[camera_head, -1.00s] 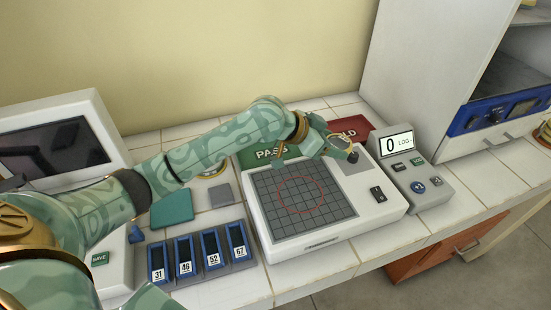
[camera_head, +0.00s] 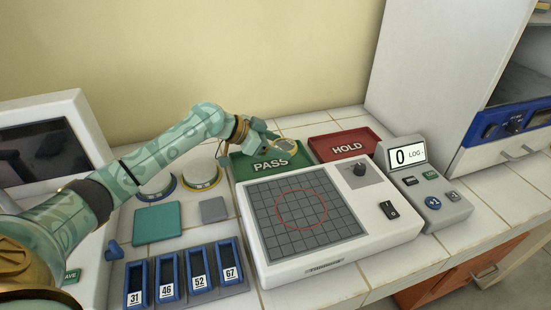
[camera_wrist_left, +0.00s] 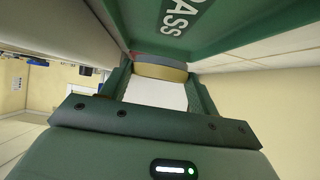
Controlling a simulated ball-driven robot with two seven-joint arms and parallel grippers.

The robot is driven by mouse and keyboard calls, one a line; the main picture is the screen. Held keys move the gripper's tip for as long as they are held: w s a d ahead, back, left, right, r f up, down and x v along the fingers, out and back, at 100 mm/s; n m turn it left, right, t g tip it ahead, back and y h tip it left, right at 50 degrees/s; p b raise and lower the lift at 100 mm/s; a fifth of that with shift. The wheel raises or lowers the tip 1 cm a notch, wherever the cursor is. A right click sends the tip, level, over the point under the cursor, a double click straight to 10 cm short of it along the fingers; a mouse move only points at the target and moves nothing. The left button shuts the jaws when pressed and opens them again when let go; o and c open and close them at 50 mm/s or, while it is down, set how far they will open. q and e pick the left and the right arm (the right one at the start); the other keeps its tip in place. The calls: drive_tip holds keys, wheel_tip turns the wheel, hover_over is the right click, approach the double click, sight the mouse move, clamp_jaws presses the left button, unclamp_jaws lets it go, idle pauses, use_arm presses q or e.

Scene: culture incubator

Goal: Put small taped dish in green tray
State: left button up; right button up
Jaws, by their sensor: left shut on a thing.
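The green PASS tray (camera_head: 245,167) lies on the tiled bench behind the gridded white device. My left gripper (camera_head: 272,142) is at the tray's back edge, shut on the small dish (camera_head: 287,147), which has a pale yellow inside. The dish appears above the tray's back right part; I cannot tell whether it touches the tray. In the left wrist view the dish (camera_wrist_left: 160,72) sits between the fingertips (camera_wrist_left: 160,85), close to the green tray (camera_wrist_left: 230,30). Its tape is not clear. My right gripper is not in view.
The red HOLD tray (camera_head: 342,146) is right of the green tray. Two larger dishes, one yellow-rimmed (camera_head: 201,177) and one blue-rimmed (camera_head: 157,187), stand to its left. The gridded device (camera_head: 330,245) and a counter reading 0 (camera_head: 408,156) are in front.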

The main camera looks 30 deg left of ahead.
sight(274, 164)
use_arm(q)
drive_tip(key=f, duration=0.1)
drive_tip(key=f+b, duration=0.1)
drive_tip(key=f, duration=0.2)
drive_tip(key=shift+a, duration=0.25)
drive_tip(key=shift+r, duration=0.1)
drive_tip(key=o, duration=1.1)
drive_tip(key=shift+s+a+r, duration=0.1)
drive_tip(key=shift+a+r, duration=0.05)
drive_tip(key=shift+r, duration=0.05)
drive_tip(key=p+v, duration=0.2)
drive_tip(key=v, duration=0.5)
